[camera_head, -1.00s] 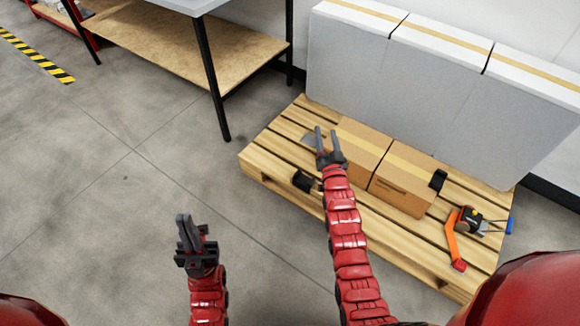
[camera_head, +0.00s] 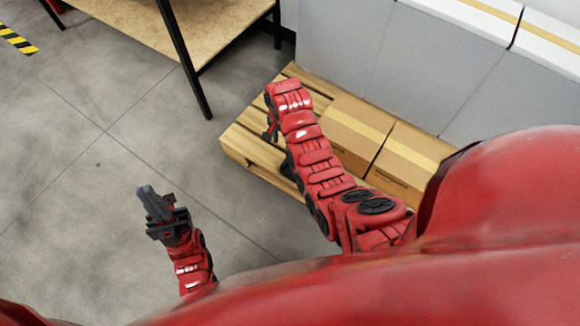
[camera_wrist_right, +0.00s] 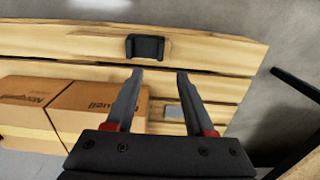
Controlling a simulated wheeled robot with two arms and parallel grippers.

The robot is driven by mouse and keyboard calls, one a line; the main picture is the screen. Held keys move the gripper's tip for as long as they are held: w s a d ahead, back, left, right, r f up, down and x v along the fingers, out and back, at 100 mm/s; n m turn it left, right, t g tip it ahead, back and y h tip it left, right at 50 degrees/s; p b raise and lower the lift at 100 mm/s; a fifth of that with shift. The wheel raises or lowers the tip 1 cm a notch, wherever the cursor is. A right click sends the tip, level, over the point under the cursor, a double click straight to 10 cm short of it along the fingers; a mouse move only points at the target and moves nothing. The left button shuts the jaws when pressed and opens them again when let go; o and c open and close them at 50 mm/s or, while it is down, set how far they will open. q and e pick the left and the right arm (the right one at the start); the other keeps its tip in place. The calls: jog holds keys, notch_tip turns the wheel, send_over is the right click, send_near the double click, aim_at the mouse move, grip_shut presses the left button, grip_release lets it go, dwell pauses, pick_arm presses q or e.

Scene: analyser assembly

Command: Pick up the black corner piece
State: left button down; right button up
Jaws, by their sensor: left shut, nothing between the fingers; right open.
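The black corner piece (camera_wrist_right: 147,47) lies on the pallet's slats near its edge in the right wrist view. It looks like a small dark block with raised ends. My right gripper (camera_wrist_right: 160,74) is open and empty; its two fingers point toward the piece, with the piece beyond the fingertips and a little left of their middle. My left gripper (camera_head: 150,193) is shut and empty, over the bare floor left of the pallet.
The wooden pallet (camera_head: 240,141) carries cardboard boxes (camera_head: 345,125) next to the right arm. A small grey plate (camera_wrist_right: 173,111) lies on the slats. Large grey boxes (camera_head: 345,50) stand behind. A table with black legs (camera_head: 190,65) is at the upper left. The floor between is clear.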

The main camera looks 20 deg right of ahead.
notch_tip(320, 180, down, 10)
jog(key=b, duration=0.2)
jog(key=shift+b, duration=0.3)
jog(key=f+b, duration=0.1)
jog(key=f, duration=0.1)
jog(key=f+b, duration=0.1)
jog(key=f, duration=0.2)
jog(key=shift+w+d+f+b, duration=0.15)
jog(key=shift+w+b, duration=0.05)
jog(key=shift+b, duration=0.15)
jog(key=shift+c, duration=0.3)
grip_shut()
